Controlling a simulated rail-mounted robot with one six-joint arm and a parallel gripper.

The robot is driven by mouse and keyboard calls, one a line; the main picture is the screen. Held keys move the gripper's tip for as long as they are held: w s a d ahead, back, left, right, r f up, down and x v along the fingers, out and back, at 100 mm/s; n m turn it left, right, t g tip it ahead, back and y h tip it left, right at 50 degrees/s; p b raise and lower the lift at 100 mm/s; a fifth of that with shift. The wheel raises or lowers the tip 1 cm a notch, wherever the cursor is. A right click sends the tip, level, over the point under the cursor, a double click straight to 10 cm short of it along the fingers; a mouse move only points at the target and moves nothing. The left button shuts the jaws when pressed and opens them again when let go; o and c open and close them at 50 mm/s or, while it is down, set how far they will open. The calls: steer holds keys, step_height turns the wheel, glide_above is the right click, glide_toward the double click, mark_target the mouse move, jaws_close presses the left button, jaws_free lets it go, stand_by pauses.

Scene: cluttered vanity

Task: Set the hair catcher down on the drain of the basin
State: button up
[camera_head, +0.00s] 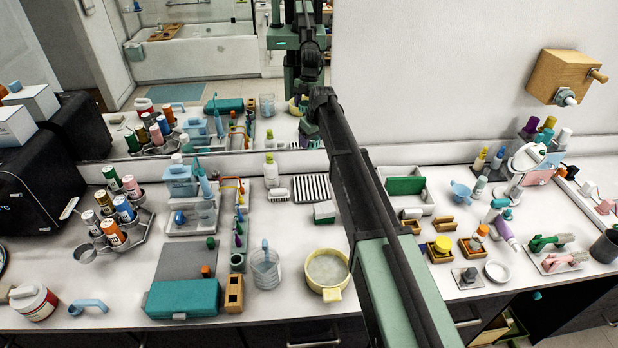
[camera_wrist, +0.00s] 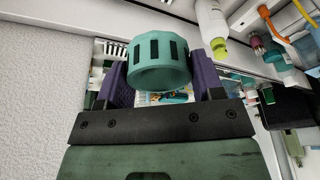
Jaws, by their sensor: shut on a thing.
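My gripper (camera_wrist: 160,72) is shut on the hair catcher (camera_wrist: 160,60), a teal ring with dark slots, held between two purple fingers in the wrist view. In the head view my wrist is at the upper middle, near the wall, and the catcher cannot be made out there. A round, pale yellow basin (camera_head: 343,290) with a small front handle stands on the counter at the front middle, below and nearer than my wrist. Its inside is greyish; I cannot make out the drain. The catcher is apart from the basin.
A clear pitcher (camera_head: 265,268) stands close left of the basin. A teal case (camera_head: 182,299) and wooden block (camera_head: 234,294) lie farther left. A striped rack (camera_head: 312,188) and green-white sponge (camera_head: 324,212) lie behind the basin. Small boxes and bottles crowd the right counter.

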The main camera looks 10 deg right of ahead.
mark_target(310, 186)
step_height(310, 186, down, 20)
steer(key=b, duration=2)
steer(key=shift+f, duration=0.1)
steer(key=shift+r, duration=0.3)
steer(key=shift+f, duration=0.3)
steer(key=o, duration=1)
steer(key=shift+r, duration=0.1)
steer(key=shift+c, duration=0.2)
steer(key=p+v, duration=1.1)
steer(key=s+a+m+g+h, duration=0.1)
steer(key=s+m, duration=0.4)
steer(key=s, duration=3.4)
steer(key=shift+s+a+f+m+g+b, duration=0.15)
steer(key=shift+s+f+m+g+b, duration=0.25)
steer(key=shift+g, duration=0.4)
